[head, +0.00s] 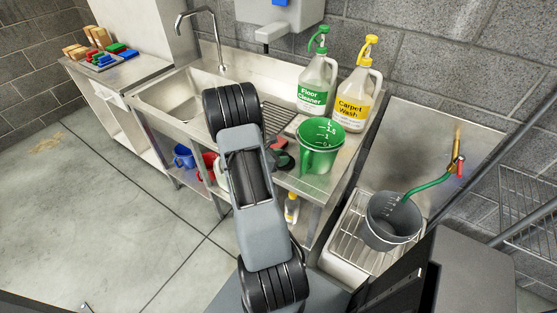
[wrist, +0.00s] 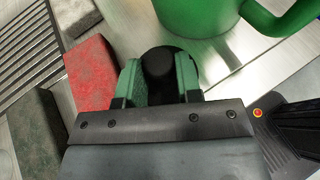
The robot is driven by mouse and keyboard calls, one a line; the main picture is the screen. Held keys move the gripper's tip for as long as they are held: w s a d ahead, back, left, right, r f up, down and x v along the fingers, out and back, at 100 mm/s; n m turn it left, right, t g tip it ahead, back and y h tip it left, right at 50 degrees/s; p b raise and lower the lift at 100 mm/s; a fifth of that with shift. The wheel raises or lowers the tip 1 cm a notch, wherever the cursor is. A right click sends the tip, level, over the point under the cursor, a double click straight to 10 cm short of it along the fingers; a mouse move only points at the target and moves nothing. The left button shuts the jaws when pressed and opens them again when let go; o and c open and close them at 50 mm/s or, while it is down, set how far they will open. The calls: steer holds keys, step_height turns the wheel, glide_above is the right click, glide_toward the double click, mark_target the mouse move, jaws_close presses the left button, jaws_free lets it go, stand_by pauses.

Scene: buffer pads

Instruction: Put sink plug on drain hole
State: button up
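The sink plug (wrist: 158,64) is a dark round piece in the wrist view. It sits between the two green-padded fingers of my gripper (wrist: 160,84), which appear to press on it from both sides. Whether it rests on the steel counter or is held just above it is hard to tell. In the head view, my arm covers most of the area around the gripper and the plug. The sink basin (head: 176,104) is at the left of the counter in the head view, under a tall faucet (head: 216,40). The drain hole does not show.
A green measuring jug (head: 320,148) stands close to my gripper, also in the wrist view (wrist: 205,14). A red pad (wrist: 92,75) and a dark pad (wrist: 38,135) lie left. Floor cleaner (head: 315,85) and carpet wash (head: 352,100) jugs stand behind. A grey bucket (head: 392,222) is at right.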

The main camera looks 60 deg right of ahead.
steer(key=shift+o, duration=0.9)
